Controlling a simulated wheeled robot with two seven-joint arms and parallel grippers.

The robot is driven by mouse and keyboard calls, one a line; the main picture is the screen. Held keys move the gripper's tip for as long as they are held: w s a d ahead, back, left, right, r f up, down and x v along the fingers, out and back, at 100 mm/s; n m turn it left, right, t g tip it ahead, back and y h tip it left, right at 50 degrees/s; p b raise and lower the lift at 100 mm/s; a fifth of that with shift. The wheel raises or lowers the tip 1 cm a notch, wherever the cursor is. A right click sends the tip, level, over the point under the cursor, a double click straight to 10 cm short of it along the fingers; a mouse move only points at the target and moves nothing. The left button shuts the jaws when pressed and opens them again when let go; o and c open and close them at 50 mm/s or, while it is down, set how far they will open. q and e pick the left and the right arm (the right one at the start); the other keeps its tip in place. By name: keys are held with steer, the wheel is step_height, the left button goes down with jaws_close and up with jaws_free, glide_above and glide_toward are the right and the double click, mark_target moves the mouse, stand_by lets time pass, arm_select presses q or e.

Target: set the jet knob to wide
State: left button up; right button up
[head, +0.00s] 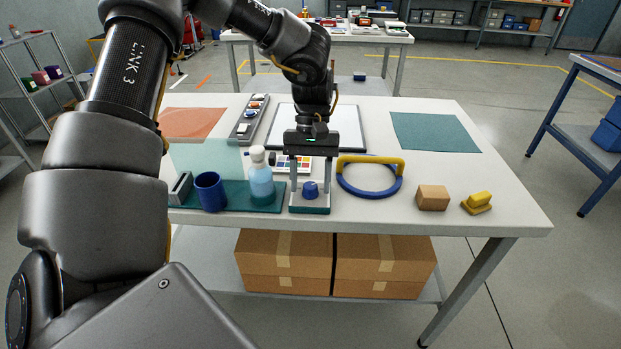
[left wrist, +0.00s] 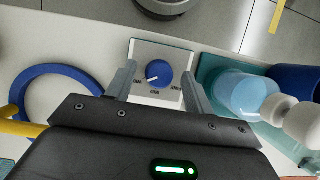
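A blue jet knob (head: 310,188) stands on a small panel with a teal front (head: 309,210) at the near table edge. In the left wrist view the knob (left wrist: 159,73) has a white pointer mark aimed at the lower left. Labels are printed on the white panel face (left wrist: 147,51), too small to read surely. My left gripper (head: 310,183) is above the panel, pointing down, its fingers apart on either side of the knob. In the left wrist view, gaps show between knob and both fingers of this gripper (left wrist: 159,85). My right gripper is not in view.
Close left of the panel are a spray bottle (head: 261,177) and blue cup (head: 211,191) on a teal tray (head: 240,203). A blue ring with a yellow handle (head: 370,187) lies close right. A wooden block (head: 433,198) and yellow piece (head: 477,203) are farther right.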

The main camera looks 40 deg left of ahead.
mark_target(310, 189)
arm_select(q)
steer(key=shift+r, duration=0.3)
step_height(310, 189, up, 3)
steer(key=shift+f+p, duration=0.2)
steer(key=shift+p, duration=0.3)
steer(key=s+d+r+b, duration=0.1)
steer(key=s+d+r, duration=0.7)
steer(key=s, duration=0.3)
steer(key=shift+d+r+b, duration=0.3)
steer(key=shift+r+b, duration=0.1)
steer(key=shift+r, duration=0.5)
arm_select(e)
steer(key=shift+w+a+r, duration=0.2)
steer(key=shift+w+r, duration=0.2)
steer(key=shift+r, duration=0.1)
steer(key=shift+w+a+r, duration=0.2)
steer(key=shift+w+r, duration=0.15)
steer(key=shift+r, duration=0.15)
